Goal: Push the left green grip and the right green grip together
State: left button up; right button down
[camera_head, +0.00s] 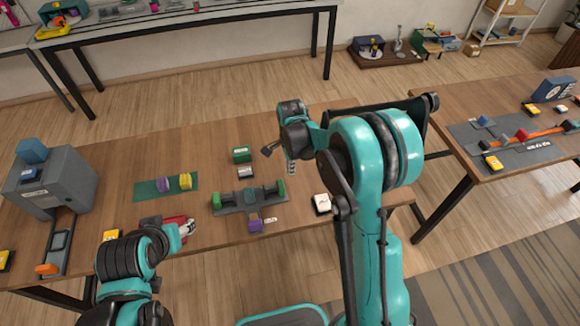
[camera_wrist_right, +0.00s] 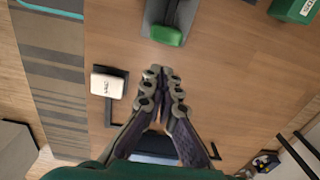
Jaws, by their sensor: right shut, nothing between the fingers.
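A grey fixture (camera_head: 249,201) lies on the near middle of the wooden table. The left green grip (camera_head: 216,201) stands at its left end and the right green grip (camera_head: 281,188) at its right end, well apart. In the right wrist view a green grip (camera_wrist_right: 166,36), most likely the right one, shows ahead of my fingertips. My right gripper (camera_head: 291,167) is shut and empty, above the table by the fixture's right end, touching neither grip; it also shows in the wrist view (camera_wrist_right: 163,78). My left gripper (camera_head: 187,229) is low at left, by a red object; its fingers are too small to judge.
A green block (camera_head: 241,155) and a silver piece (camera_head: 246,173) lie behind the fixture. A purple-yellow piece (camera_head: 255,222) is at its front, a white box (camera_head: 322,203) right of it. A green mat (camera_head: 150,188) and grey machine (camera_head: 52,182) are at left.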

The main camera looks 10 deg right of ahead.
notch_tip(320, 180, down, 8)
jog(key=b, duration=0.5)
jog(key=shift+w+f, duration=0.1)
jog(key=shift+f, duration=0.15)
pick_arm(q)
jog(key=f+p, duration=0.1)
jog(key=p, duration=0.2)
jog(key=shift+f, duration=0.2)
pick_arm(e)
notch_tip(320, 180, up, 5)
jog(key=shift+r, duration=0.15)
pick_arm(q)
grip_shut()
dwell(0.8)
